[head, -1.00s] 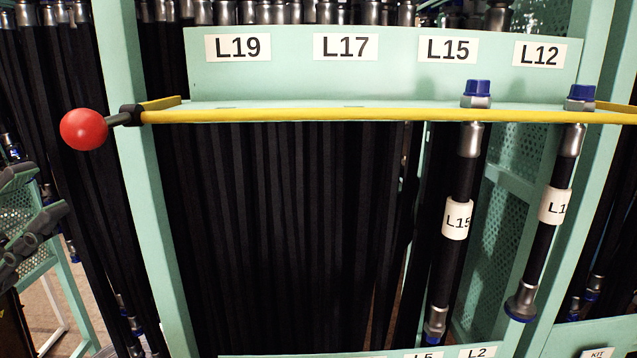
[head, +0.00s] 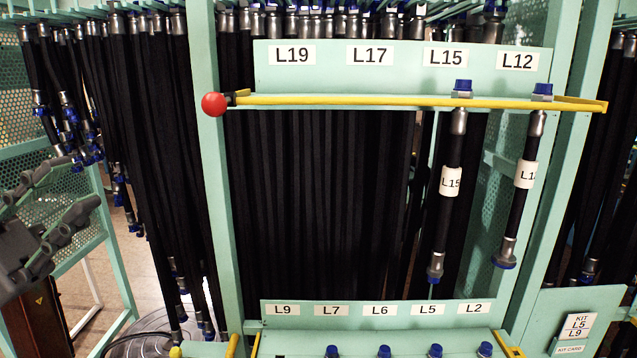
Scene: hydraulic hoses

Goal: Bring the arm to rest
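My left gripper (head: 82,183) is at the left edge of the head view, with its dark fingers apart and nothing between them. It is clear of the rack, left of the red ball knob (head: 214,104). My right gripper is not in view. A hose labelled L15 (head: 451,181) hangs under the L15 sign, and a hose labelled L12 (head: 526,175) hangs under the L12 sign. Both have blue caps at top and bottom. A yellow bar (head: 350,101) runs across the front of the upper shelf. No hoses hang at the L19 and L17 signs.
Many black hoses (head: 165,150) hang at the left and behind the rack's green post (head: 224,230). A lower label strip (head: 345,311) reads L9, L7, L6, L5, L2. A kit card (head: 577,325) is at lower right. Floor (head: 150,265) shows at lower left.

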